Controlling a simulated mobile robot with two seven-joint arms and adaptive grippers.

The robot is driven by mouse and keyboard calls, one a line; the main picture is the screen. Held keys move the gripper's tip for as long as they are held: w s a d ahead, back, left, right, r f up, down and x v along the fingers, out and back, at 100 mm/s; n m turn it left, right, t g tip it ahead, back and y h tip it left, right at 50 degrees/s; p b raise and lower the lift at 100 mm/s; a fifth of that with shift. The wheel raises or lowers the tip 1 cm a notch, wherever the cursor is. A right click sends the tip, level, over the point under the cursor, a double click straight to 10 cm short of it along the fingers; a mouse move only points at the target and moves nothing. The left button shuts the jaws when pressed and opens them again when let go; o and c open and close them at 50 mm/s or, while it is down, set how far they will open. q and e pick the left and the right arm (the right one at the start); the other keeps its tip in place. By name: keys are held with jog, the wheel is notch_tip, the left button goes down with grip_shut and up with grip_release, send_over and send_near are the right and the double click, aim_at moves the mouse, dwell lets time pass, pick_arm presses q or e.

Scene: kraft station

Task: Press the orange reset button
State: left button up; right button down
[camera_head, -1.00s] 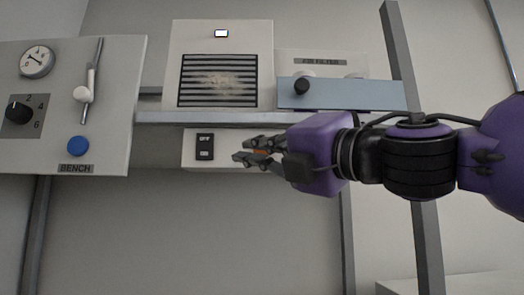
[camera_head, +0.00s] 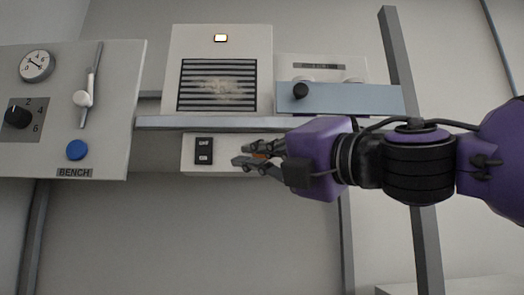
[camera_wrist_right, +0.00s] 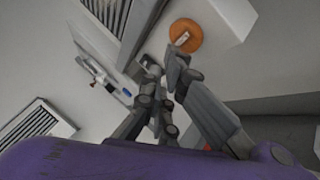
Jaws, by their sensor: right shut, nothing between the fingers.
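The orange reset button (camera_wrist_right: 186,35) is a round orange disc with a small pale mark on it, seen close beyond the fingertips in the right wrist view. In the head view only a sliver of orange (camera_head: 260,155) shows between my fingers, on the white box under the shelf. My right gripper (camera_head: 244,155) is shut and empty, in front of that box. In the wrist view its fingertips (camera_wrist_right: 163,58) lie at the lower edge of the button. I cannot tell whether they touch it. My left gripper is not in view.
The white box carries a black switch (camera_head: 204,151). A panel at left holds a gauge (camera_head: 36,66), dial, lever and blue button (camera_head: 77,150).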

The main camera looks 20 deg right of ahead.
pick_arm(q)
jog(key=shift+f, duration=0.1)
pick_arm(e)
jog(key=shift+w, duration=0.1)
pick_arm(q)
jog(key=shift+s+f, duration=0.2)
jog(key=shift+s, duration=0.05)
pick_arm(e)
jog(key=shift+w+d, duration=0.1)
jog(key=shift+w, duration=0.25)
pick_arm(q)
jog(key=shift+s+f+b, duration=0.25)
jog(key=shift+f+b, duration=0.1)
jog(key=shift+b, duration=0.05)
pick_arm(e)
jog(key=shift+w+d, duration=0.15)
jog(key=shift+w, duration=0.2)
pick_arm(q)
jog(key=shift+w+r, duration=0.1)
pick_arm(e)
jog(key=shift+s, duration=0.1)
dwell(0.3)
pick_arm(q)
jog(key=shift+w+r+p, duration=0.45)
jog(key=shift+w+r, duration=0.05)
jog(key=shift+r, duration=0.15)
pick_arm(e)
jog(key=shift+s+a, duration=0.25)
jog(key=shift+s, duration=0.45)
